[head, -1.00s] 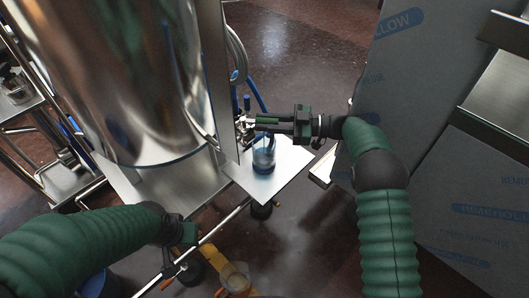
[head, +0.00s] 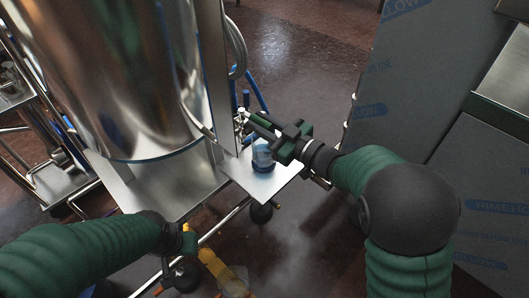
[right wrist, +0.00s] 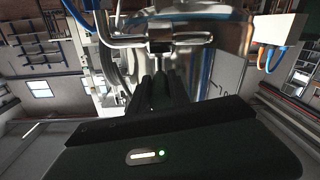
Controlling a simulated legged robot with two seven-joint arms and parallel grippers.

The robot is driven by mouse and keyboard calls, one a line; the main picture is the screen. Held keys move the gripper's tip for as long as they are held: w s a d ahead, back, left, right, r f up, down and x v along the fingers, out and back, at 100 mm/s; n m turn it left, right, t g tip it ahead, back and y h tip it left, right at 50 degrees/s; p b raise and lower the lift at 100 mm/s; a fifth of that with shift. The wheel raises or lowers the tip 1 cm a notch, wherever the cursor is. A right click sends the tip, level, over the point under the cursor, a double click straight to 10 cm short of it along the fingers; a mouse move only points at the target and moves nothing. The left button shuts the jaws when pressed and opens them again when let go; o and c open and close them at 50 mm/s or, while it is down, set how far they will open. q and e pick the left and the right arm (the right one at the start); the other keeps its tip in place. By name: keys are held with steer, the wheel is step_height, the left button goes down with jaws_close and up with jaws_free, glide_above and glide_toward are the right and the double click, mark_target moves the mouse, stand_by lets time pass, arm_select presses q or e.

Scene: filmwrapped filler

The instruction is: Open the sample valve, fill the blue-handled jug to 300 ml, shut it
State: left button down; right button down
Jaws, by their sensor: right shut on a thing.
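The clear jug (head: 262,155) stands upright on the steel shelf (head: 283,183) beside the big tank, with blue on it. Its fill level and marks are too small to read. The sample valve (head: 241,118) is on the tank side above the jug and is partly hidden by my fingers. My right gripper (head: 253,119) is shut on the valve's handle, just above the jug. In the right wrist view, its dark fingers reach to the shiny metal valve fitting (right wrist: 160,42). My left gripper (head: 184,243) is low at the left, away from jug and valve; its fingers are unclear.
The steel tank (head: 125,75) fills the upper left. A film-wrapped panel (head: 415,85) stands close to my right arm. Blue hoses (head: 259,94) hang behind the valve. A yellow-orange object (head: 215,265) is below my left gripper. Open floor lies right of the shelf.

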steer(key=shift+s+a+f+m+t+h, duration=0.1)
steer(key=shift+s+m+t+h, duration=0.05)
steer(key=shift+m+t+h, duration=0.3)
steer(key=c, duration=1.2)
jaws_free()
steer(key=shift+a, duration=0.1)
steer(key=shift+c, duration=0.2)
steer(key=p+v, duration=0.3)
steer(key=v, duration=1.3)
steer(key=shift+s+d+p, duration=0.25)
steer(key=shift+d+p, duration=0.05)
steer(key=shift+d, duration=0.05)
